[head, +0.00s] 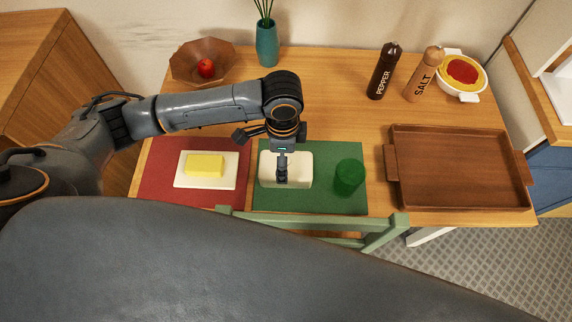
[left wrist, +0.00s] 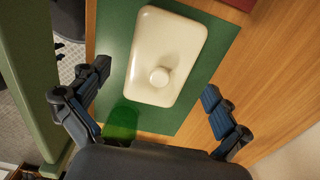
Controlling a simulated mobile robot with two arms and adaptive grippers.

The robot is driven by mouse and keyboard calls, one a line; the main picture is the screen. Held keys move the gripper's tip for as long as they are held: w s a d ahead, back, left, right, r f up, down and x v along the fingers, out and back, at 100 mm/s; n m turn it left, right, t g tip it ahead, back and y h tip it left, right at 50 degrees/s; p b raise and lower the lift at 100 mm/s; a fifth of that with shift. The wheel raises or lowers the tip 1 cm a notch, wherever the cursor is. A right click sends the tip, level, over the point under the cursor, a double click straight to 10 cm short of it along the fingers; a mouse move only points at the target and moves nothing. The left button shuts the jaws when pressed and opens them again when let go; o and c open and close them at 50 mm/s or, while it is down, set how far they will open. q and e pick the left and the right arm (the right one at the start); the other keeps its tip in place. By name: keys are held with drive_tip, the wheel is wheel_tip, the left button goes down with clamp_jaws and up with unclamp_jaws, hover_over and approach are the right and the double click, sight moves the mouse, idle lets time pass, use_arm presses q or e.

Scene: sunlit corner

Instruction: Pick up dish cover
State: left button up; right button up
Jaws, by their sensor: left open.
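The dish cover (head: 301,170) is a cream, rounded rectangular lid lying on the green placemat (head: 330,204). In the left wrist view the dish cover (left wrist: 180,38) shows its round knob, standing between and beyond the fingers. My left gripper (head: 282,178) hangs above the dish cover in the head view and hides part of it. In the left wrist view my left gripper (left wrist: 152,103) has its two fingers spread wide with nothing between them. I cannot tell how high it is above the knob. My right gripper is in neither view.
A green cup (head: 349,177) stands right of the cover. Butter (head: 205,165) lies on a white dish (head: 226,181) on the red placemat (head: 165,161). A wooden tray (head: 455,170) is at right. Pepper (head: 383,72) and salt (head: 424,75) mills stand behind. A green chair (head: 300,228) fronts the table.

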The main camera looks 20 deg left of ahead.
sight(300, 163)
use_arm(q)
drive_tip(key=f, duration=0.5)
drive_tip(key=shift+w+d+f, duration=0.15)
drive_tip(key=shift+d+f, duration=0.15)
drive_tip(key=shift+c, duration=0.2)
drive_tip(key=c, duration=1.2)
drive_tip(key=shift+r, duration=0.1)
